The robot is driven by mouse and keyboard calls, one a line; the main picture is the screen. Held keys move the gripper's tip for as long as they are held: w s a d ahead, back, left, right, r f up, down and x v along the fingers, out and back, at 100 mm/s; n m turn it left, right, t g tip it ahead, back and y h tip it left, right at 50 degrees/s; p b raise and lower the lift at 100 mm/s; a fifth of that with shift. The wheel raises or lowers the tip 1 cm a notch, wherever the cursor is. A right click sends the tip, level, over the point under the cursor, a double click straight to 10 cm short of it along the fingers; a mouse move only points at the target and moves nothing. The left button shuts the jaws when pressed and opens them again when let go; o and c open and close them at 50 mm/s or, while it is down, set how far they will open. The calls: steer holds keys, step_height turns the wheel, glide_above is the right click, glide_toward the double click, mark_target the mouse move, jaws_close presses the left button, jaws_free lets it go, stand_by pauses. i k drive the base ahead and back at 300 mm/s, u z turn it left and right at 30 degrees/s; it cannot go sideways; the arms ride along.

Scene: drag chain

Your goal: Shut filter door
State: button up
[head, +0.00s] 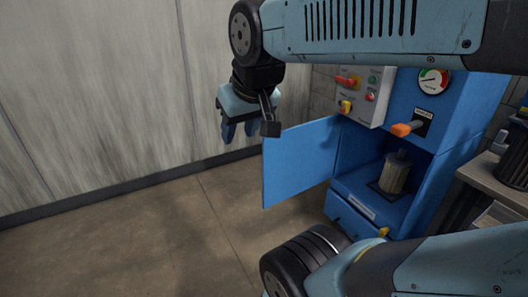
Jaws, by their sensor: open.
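The filter door (300,162) is a flat blue panel in the head view, swung wide open to the left of the blue cabinet (455,135). Inside the open compartment stands a pale cylindrical filter (394,174) with a dark top. My gripper (238,132) hangs in the air to the upper left of the door, fingers pointing down. It is open and empty. In the picture it appears just beside the door's left edge, apart from it as far as I can tell; the depth between them is unclear.
A grey control box (364,94) with red and yellow switches sits above the door. An orange-tipped lever (403,129) sticks out of the cabinet front. A workbench (492,175) stands at right. The floor (150,240) at left is clear up to the grey wall (90,90).

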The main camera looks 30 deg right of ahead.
mark_target(302, 157)
steer(key=u, duration=0.75)
steer(key=i, duration=3.15)
steer(key=z, duration=1.75)
steer(key=i, duration=0.2)
steer(key=z, duration=2.1)
